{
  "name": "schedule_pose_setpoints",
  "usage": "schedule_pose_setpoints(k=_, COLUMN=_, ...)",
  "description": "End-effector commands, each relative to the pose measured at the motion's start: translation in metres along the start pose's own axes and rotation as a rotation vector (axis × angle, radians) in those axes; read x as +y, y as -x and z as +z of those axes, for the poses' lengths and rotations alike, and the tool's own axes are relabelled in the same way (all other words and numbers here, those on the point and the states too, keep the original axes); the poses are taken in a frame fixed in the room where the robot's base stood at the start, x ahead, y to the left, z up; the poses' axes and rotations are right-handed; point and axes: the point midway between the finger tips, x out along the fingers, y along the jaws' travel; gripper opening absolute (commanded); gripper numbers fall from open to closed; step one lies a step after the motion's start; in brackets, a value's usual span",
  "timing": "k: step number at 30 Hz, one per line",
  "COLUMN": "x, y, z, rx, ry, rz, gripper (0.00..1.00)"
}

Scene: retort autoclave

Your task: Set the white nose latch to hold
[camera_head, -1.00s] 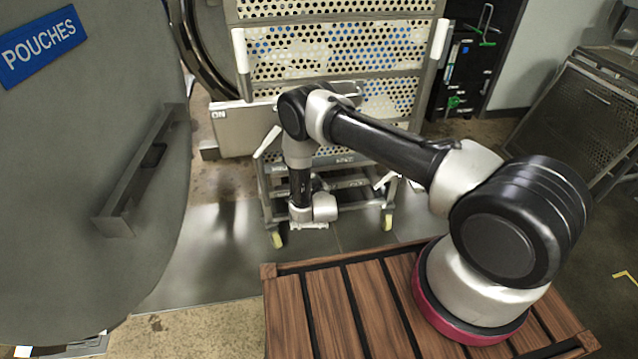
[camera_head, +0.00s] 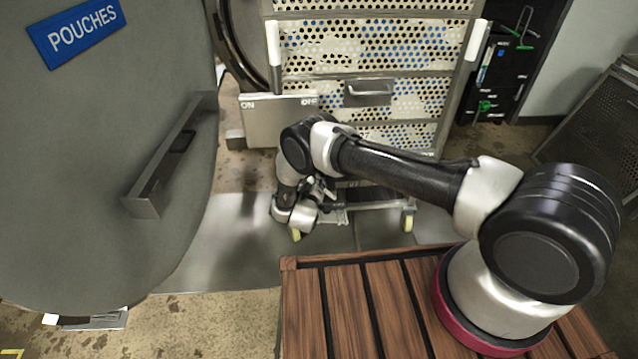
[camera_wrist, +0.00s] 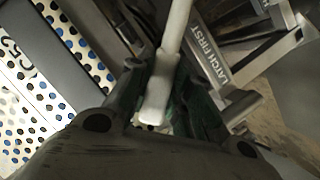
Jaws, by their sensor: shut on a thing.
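The white nose latch (camera_wrist: 158,92) shows in the wrist view as a pale bar with a thicker, blunt grip end. My gripper (camera_wrist: 165,95) is shut on this grip end, with a dark finger on each side of it. The bar runs up out of the top of the wrist view. In the head view my arm hides the latch, and my gripper (camera_head: 322,187) is only partly visible, low in front of the trolley. The latch's pivot is not visible.
The perforated trolley (camera_head: 372,60) stands behind my arm, with a pale plate (camera_head: 270,125) on its left. A bar lettered "LATCH FIRST" (camera_wrist: 240,52) lies right of the latch. The grey "POUCHES" door (camera_head: 110,190) fills the left. Metal floor (camera_head: 230,240) is clear between.

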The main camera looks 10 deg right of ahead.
Motion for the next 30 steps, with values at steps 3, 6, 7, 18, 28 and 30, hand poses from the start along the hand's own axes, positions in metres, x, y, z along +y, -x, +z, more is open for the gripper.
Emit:
schedule_pose_setpoints(k=3, x=-0.0025, y=0.0, z=0.0002, rx=0.0, ry=0.017, rz=0.006, gripper=0.0)
schedule_pose_setpoints(k=6, x=-0.0033, y=-0.0001, z=-0.0002, rx=0.0, ry=0.025, rz=0.009, gripper=0.0)
schedule_pose_setpoints(k=7, x=-0.0035, y=-0.0001, z=-0.0002, rx=0.001, ry=0.026, rz=0.009, gripper=0.0)
schedule_pose_setpoints(k=18, x=-0.0041, y=0.0, z=-0.0004, rx=0.001, ry=0.028, rz=0.007, gripper=0.3)
schedule_pose_setpoints(k=28, x=-0.0032, y=-0.0001, z=-0.0002, rx=0.001, ry=0.026, rz=0.01, gripper=0.43)
schedule_pose_setpoints(k=30, x=-0.0033, y=0.0011, z=-0.0002, rx=0.001, ry=0.026, rz=0.009, gripper=0.43)
